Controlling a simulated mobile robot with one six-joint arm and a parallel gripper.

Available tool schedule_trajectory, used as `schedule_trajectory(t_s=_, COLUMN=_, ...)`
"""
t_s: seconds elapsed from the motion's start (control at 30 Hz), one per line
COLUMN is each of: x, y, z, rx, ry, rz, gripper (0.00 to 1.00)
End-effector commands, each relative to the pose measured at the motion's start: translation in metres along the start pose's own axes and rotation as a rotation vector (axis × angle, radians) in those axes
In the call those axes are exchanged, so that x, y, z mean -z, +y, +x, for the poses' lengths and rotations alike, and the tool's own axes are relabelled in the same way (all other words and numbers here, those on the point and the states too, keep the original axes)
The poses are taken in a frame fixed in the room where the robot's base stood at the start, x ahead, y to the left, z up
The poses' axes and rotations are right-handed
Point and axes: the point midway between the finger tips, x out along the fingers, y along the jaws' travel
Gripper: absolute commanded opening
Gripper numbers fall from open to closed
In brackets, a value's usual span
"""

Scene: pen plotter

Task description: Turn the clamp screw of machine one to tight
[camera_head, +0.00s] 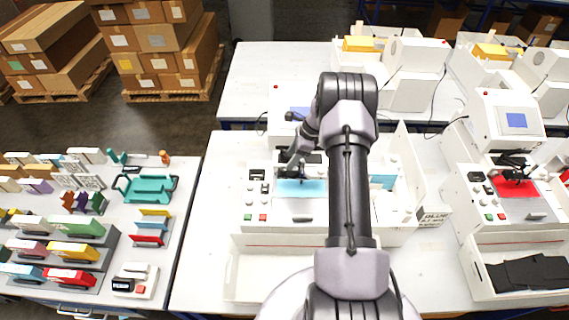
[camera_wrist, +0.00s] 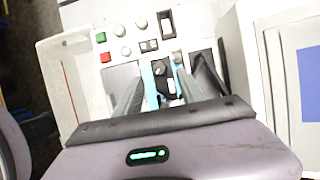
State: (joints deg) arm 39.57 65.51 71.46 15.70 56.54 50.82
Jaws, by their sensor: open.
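Machine one (camera_head: 272,222) is the white plotter in front of me, with a light blue sheet (camera_head: 312,188) on its bed. My gripper (camera_head: 290,170) is low over the left part of that bed, close to the pen carriage. In the wrist view my gripper (camera_wrist: 162,64) is open, its two grey fingers on either side of a dark block. A small dark knob (camera_wrist: 159,69), which looks like the clamp screw, shows between the fingers. I cannot tell whether the fingers touch it, or how far it is turned. In the head view my arm and gripper hide the screw.
The control panel with green button (camera_wrist: 100,38) and red button (camera_wrist: 105,57) is beside the fingers. A second plotter with a red sheet (camera_head: 515,188) stands at right. White side panels (camera_head: 428,165) rise by machine one. A table with coloured parts (camera_head: 192,172) is at left.

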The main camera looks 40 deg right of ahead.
Motion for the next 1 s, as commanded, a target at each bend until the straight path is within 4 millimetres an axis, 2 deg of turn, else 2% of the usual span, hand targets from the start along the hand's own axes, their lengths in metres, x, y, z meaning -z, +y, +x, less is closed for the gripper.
schedule_trajectory(t_s=0.1, x=-0.001, y=0.001, z=0.028, rx=-0.003, ry=0.0, rz=-0.001, gripper=0.47)
schedule_trajectory(t_s=0.23, x=-0.001, y=0.001, z=0.048, rx=-0.002, ry=0.0, rz=-0.002, gripper=0.47)
schedule_trajectory(t_s=0.4, x=-0.001, y=0.0, z=0.058, rx=0.0, ry=0.001, rz=-0.003, gripper=0.47)
schedule_trajectory(t_s=0.6, x=-0.001, y=0.0, z=0.059, rx=0.0, ry=0.001, rz=-0.003, gripper=0.47)
schedule_trajectory(t_s=0.63, x=-0.001, y=0.0, z=0.059, rx=0.0, ry=0.001, rz=-0.003, gripper=0.45)
schedule_trajectory(t_s=0.87, x=-0.001, y=0.0, z=0.058, rx=0.0, ry=0.0, rz=-0.003, gripper=0.0)
schedule_trajectory(t_s=1.0, x=-0.001, y=0.0, z=0.058, rx=0.0, ry=0.001, rz=-0.002, gripper=0.0)
